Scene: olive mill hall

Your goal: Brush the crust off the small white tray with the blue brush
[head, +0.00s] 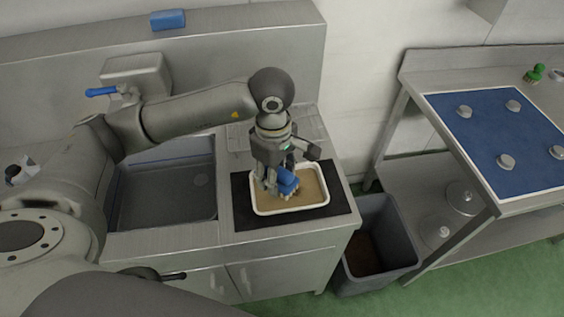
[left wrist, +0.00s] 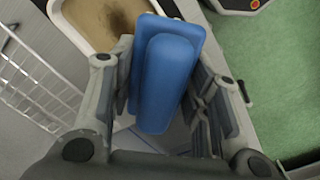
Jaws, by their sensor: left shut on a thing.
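The small white tray (head: 322,206) lies on a dark mat on the steel counter, right of the sink. A tan-brown crust (head: 308,187) covers much of its floor. My left gripper (head: 275,183) is over the left half of the tray, shut on the blue brush (head: 288,181). The brush head is low inside the tray; I cannot tell whether the bristles touch the crust. In the left wrist view the brush (left wrist: 167,75) sits between the fingers, and the tray (left wrist: 68,47) shows a darker brown patch. The right gripper is not in view.
The dark mat (head: 244,218) extends around the tray. A sink basin (head: 165,190) is left, with a blue-handled tap (head: 102,92). A grey bin (head: 375,262) stands below right of the counter. A steel table with a blue top (head: 485,125) is farther right.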

